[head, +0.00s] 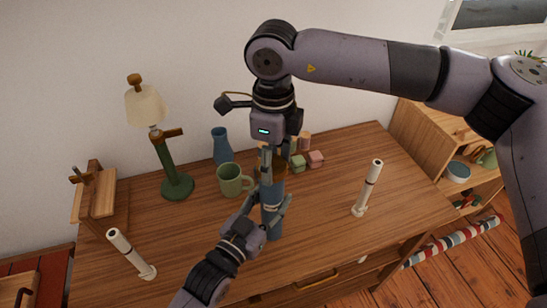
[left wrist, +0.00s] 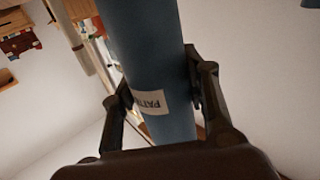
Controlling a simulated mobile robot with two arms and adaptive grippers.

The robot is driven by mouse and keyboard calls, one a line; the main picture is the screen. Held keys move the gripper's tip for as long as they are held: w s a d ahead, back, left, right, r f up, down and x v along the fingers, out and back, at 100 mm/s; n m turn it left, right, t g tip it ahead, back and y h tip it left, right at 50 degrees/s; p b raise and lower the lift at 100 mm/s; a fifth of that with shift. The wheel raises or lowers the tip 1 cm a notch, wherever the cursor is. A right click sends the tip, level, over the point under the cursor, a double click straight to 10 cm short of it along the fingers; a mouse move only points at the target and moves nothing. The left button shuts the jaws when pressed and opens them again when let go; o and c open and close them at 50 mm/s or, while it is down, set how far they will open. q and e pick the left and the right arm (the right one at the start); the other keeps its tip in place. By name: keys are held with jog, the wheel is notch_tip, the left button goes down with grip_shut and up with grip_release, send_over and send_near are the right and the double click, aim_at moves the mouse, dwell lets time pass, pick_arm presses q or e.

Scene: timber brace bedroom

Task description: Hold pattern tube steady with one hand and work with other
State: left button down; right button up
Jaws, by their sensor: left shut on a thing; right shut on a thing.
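The pattern tube (head: 272,193) is a blue cylinder standing upright near the middle of the wooden desk. Its white label, partly readable as "PATT", shows in the left wrist view (left wrist: 152,102). My left gripper (head: 271,207) is shut around the tube's lower part, a finger on each side; its fingers also flank the tube in the left wrist view (left wrist: 160,92). My right gripper (head: 272,165) points down from above and is shut at the tube's brown top end (head: 280,168). The fingers partly hide that end, so I cannot tell whether it is a separate cap.
A green mug (head: 230,181), a blue vase (head: 221,146) and a green lamp (head: 176,183) stand left of the tube. Small green and pink blocks (head: 316,158) lie behind it. The desk's right side is mostly clear.

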jog(key=m, duration=0.4)
jog(key=shift+s+m, duration=0.1)
jog(key=shift+m, duration=0.2)
jog(key=m, duration=0.4)
jog(key=shift+a, duration=0.1)
jog(key=m, duration=0.4)
jog(key=shift+a, duration=0.1)
jog(key=m, duration=0.8)
jog(key=shift+a, duration=0.1)
jog(key=m, duration=0.4)
jog(key=shift+m, duration=0.3)
jog(key=m, duration=0.7)
jog(key=shift+w+a, duration=0.1)
jog(key=shift+w, duration=0.1)
